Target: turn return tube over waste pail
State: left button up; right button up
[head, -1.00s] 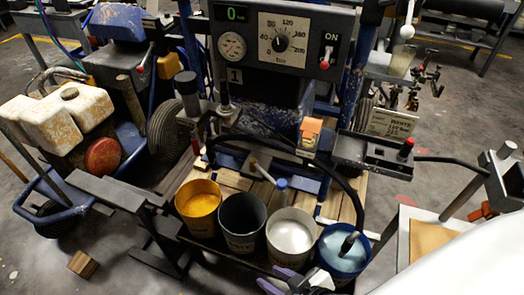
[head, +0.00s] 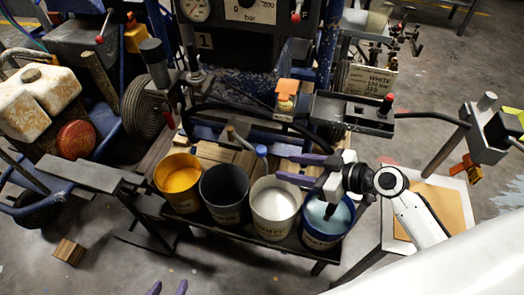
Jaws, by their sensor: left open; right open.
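A thin tube with a tan grip (head: 238,139) and a blue end (head: 262,151), apparently the return tube, sits behind the pails; its end is near the back of the white-filled pail (head: 272,222). To the left stand a dark pail (head: 222,212), whose label I cannot read and which may be the waste pail, and a yellow pail (head: 178,198). My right gripper (head: 278,163) is open above the white-filled pail, its purple fingers pointing left, close to the blue end. My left gripper (head: 168,288) is open at the bottom edge, only its fingertips showing.
A blue pail (head: 318,242) stands at the row's right, partly under my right wrist. The gauge panel (head: 250,15) rises behind. A grey bar (head: 75,173) juts at the left; a side stand (head: 430,212) is at the right.

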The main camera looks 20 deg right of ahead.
aim_at(263, 150)
jog(key=shift+n+y, duration=0.4)
jog(key=shift+n, duration=0.1)
jog(key=w+a, duration=0.2)
jog(key=w, duration=0.1)
jog(key=w+a, duration=0.2)
jog(key=w, duration=0.1)
jog(key=w+a, duration=0.1)
jog(key=w, duration=0.1)
jog(key=shift+w+a+f, duration=0.4)
grip_shut()
